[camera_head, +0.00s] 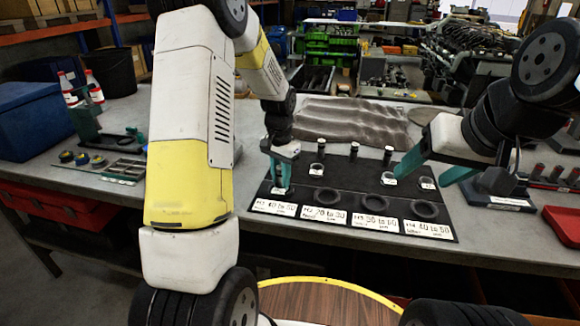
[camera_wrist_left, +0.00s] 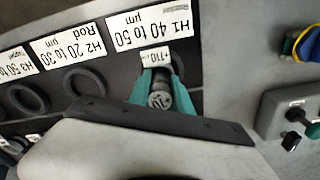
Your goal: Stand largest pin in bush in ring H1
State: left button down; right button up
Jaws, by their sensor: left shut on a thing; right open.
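My left gripper (camera_head: 281,183) is at the left end of the black mat, just behind the H1 label (camera_head: 273,207). In the left wrist view its teal fingers (camera_wrist_left: 160,92) are shut on a metal pin (camera_wrist_left: 160,99), whose round end faces the camera. A small white tag (camera_wrist_left: 155,57) shows beyond the pin. The fingers largely hide the dark H1 ring, so I cannot tell how deep the pin sits in the bush. Three more pins (camera_head: 321,150) (camera_head: 354,151) (camera_head: 387,156) stand at the mat's back.
Dark rings H2 (camera_head: 326,197), H3 (camera_head: 375,203) and H4 (camera_head: 425,210) lie along the mat (camera_head: 345,180). A grey wavy cloth (camera_head: 350,120) lies behind. A red tray (camera_head: 563,225) is at the right edge, a small fixture (camera_head: 120,168) at the left.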

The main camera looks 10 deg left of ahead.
aim_at(280, 167)
pick_arm(q)
jog(key=shift+s+a+f, duration=0.1)
jog(key=shift+s+f, duration=0.1)
jog(key=shift+f, duration=0.3)
jog(key=shift+s+a+f, duration=0.1)
jog(key=shift+s+f, duration=0.05)
jog(key=shift+f, duration=0.35)
jog(key=c, duration=1.1)
grip_release()
jog(key=r, duration=0.8)
jog(key=shift+w+d+r, duration=0.1)
jog(key=shift+w+r, duration=0.2)
jog(key=shift+r, duration=0.55)
jog(key=shift+d, duration=0.1)
jog(key=shift+s+r, duration=0.2)
jog(key=shift+r, duration=0.2)
jog(key=s+r+n+t, duration=0.1)
jog(key=s+r, duration=0.3)
jog(key=s, duration=0.4)
jog(key=s+d+r+n+t+h, duration=0.1)
jog(key=s+r+n+t, duration=0.1)
jog(key=s+r, duration=0.3)
jog(key=s+d+r+n+t+h, duration=0.1)
jog(key=s+r+t, duration=0.2)
jog(key=s, duration=0.7)
notch_tip(280, 167, up, 2)
jog(key=shift+s+r+n, duration=0.1)
jog(key=shift+s+n, duration=0.25)
jog(key=shift+n, duration=0.05)
